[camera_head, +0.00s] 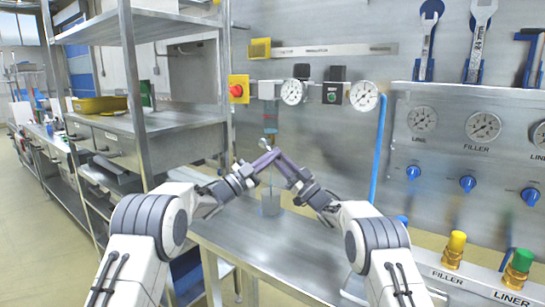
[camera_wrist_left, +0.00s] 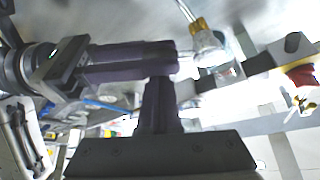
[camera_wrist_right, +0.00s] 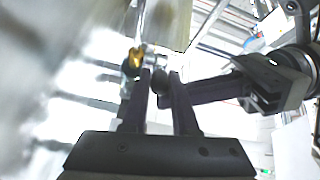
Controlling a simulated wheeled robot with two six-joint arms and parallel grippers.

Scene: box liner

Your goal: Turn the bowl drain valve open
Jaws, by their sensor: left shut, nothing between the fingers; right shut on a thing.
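In the right wrist view a brass part (camera_wrist_right: 136,57) and a small rounded metal piece (camera_wrist_right: 160,82) show at the fingertips. My right gripper (camera_head: 283,161) is shut on this small valve piece. My left gripper (camera_head: 269,158) is shut and empty, its fingers close beside the right fingers. The left wrist view shows its closed fingers (camera_wrist_left: 158,100) near the other gripper.
A clear container (camera_head: 270,202) stands on the steel table (camera_head: 255,240) below the grippers. Gauges (camera_head: 364,96) and a red stop button (camera_head: 237,90) are on the wall. A blue pipe (camera_head: 379,150) runs down at the right.

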